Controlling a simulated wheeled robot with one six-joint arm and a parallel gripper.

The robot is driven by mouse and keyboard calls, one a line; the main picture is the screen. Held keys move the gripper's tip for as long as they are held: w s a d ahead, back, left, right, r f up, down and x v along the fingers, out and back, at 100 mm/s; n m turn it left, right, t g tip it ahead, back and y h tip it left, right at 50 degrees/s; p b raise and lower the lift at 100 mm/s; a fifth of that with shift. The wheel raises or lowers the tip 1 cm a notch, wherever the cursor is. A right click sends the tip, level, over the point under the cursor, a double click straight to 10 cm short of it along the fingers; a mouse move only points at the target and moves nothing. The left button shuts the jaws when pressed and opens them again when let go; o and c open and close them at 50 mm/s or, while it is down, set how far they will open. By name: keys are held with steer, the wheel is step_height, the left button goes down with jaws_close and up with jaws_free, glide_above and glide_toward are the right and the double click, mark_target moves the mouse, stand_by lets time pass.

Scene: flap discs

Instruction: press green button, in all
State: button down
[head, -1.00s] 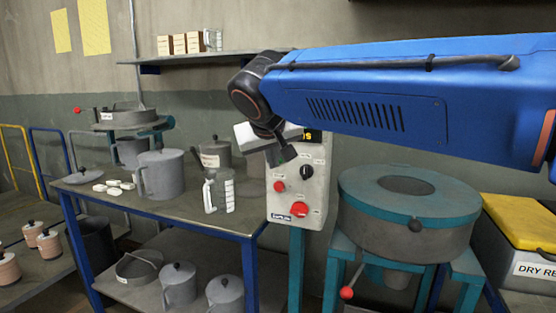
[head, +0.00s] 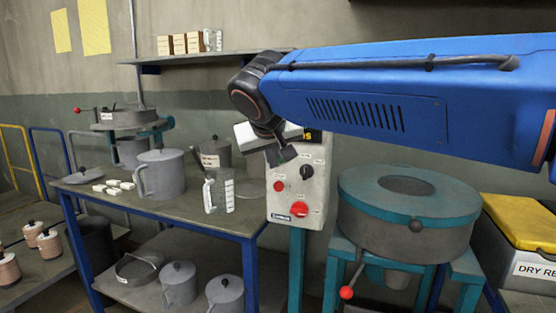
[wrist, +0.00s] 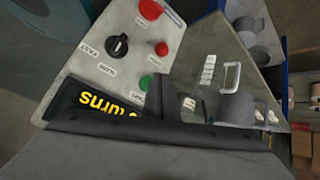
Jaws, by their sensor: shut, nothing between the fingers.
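The grey control box (head: 312,208) stands on a teal post, with a black dial (head: 307,172), a small red button or lamp (head: 279,186) and a large red knob (head: 299,209) on its face. The green button (wrist: 145,83) shows in the wrist view, partly hidden by my dark finger. In the head view my gripper covers the button's place. My gripper (head: 284,155) is shut and empty, at the upper left of the box face. It also shows in the wrist view (wrist: 158,92), right beside the green button. I cannot tell whether it touches it.
A blue-framed table (head: 235,224) left of the box holds mugs and a clear measuring jug (head: 219,190). A round teal-rimmed machine (head: 410,205) stands to the right, below my arm. A shelf (head: 205,57) is on the wall behind.

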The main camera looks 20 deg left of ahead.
steer(key=shift+w, duration=0.15)
steer(key=shift+w, duration=0.3)
